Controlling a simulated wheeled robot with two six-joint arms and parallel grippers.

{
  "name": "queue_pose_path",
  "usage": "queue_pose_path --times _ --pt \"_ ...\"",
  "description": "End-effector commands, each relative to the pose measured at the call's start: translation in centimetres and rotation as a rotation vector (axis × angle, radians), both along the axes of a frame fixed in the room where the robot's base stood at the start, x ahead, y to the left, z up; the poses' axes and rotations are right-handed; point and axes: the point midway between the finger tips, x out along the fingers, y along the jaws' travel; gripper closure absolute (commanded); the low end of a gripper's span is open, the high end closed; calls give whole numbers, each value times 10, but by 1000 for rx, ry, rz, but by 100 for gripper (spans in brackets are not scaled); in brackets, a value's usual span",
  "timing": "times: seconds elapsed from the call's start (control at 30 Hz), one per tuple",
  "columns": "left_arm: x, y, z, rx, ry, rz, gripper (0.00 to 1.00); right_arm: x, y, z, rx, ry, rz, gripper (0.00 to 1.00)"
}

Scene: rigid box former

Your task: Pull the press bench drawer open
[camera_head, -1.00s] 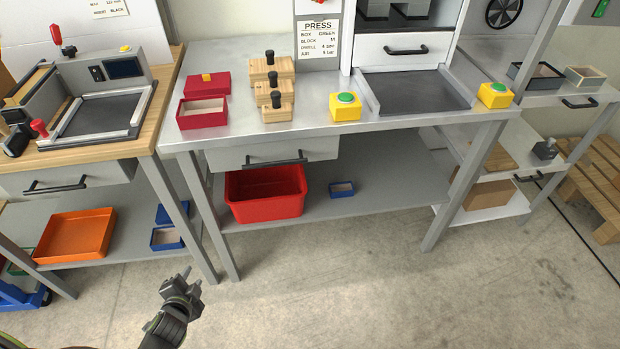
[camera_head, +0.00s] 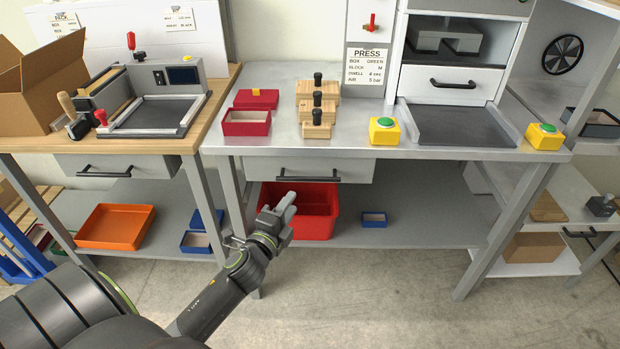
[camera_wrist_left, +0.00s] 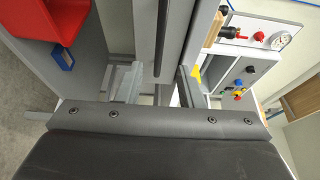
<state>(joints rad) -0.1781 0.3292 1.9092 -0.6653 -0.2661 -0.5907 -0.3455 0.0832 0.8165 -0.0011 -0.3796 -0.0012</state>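The press bench drawer (camera_head: 262,170) is a light grey front under the metal bench top, and it looks shut. Its long black bar handle (camera_head: 318,179) runs along the front. My left gripper (camera_head: 289,204) is below and in front of the handle's left part in the head view, with the red bin behind it. In the left wrist view the left gripper (camera_wrist_left: 157,85) has its two fingers apart. The dark handle bar (camera_wrist_left: 161,35) shows beyond the tips, in line with the gap, with no visible contact. My right gripper is not in view.
On the shelf below stand a red bin (camera_head: 326,222) and a small blue box (camera_head: 374,219). The bench top (camera_head: 350,140) bears a red box (camera_head: 246,122), wooden blocks and yellow button boxes. The wooden bench at left has another drawer (camera_head: 140,164). Floor in front is clear.

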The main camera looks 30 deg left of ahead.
Motion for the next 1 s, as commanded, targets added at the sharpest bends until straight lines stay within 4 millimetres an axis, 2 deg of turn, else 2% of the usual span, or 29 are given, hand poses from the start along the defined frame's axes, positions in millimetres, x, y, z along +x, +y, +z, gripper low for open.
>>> queue_pose_path --times 0.3,0.5,0.7,1.0 --pt "63 10 1 1 -1 0 66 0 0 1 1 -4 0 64" --pt "94 15 0 1 -1 0 66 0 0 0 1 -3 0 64" --pt "111 18 -1 0 1 0 66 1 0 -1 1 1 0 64" --pt "114 18 0 0 1 0 66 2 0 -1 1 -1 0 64"
